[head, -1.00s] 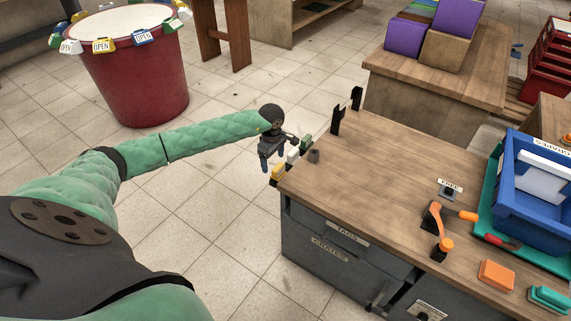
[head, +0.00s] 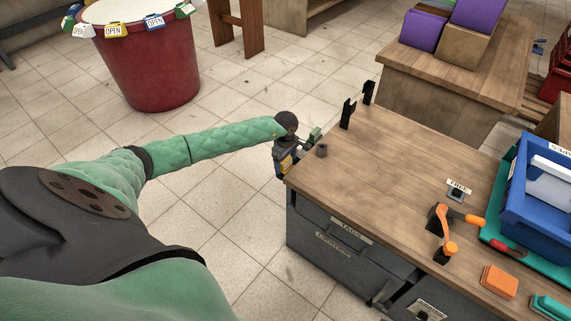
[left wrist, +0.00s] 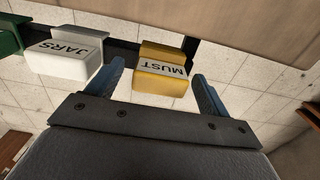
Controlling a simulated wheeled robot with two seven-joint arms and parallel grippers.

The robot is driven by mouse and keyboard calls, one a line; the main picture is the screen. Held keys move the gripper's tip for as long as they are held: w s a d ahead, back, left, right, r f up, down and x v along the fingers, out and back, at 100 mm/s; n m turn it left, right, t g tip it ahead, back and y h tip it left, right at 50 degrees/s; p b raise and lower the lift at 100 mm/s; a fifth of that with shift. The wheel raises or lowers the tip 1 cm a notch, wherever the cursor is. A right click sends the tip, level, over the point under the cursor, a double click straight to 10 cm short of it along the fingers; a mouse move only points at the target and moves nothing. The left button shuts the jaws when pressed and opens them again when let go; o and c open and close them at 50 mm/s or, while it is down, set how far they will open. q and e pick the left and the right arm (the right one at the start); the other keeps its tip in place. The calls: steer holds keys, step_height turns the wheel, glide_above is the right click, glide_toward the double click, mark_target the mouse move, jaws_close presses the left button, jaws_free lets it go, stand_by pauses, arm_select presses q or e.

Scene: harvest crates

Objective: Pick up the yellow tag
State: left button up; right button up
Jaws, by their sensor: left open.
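The yellow tag (left wrist: 160,82), lettered MUST, hangs at the workbench edge in the left wrist view. It lies between the two blue fingertips of my left gripper (left wrist: 157,74), which is open, with a gap on both sides of the tag. In the head view my left gripper (head: 284,165) is at the bench's near-left corner and largely covers the yellow tag (head: 283,162). A white tag (left wrist: 68,62) lettered JARS sits just left of it in the wrist view. A green tag (left wrist: 8,38) is farther left. My right gripper is out of view.
A red barrel (head: 150,70) with OPEN tags stands behind on open tiled floor.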

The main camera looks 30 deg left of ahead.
arm_select(q)
steer(key=shift+f, duration=0.2)
steer(key=c, duration=1.1)
steer(key=shift+o, duration=0.2)
steer(key=shift+r, duration=0.15)
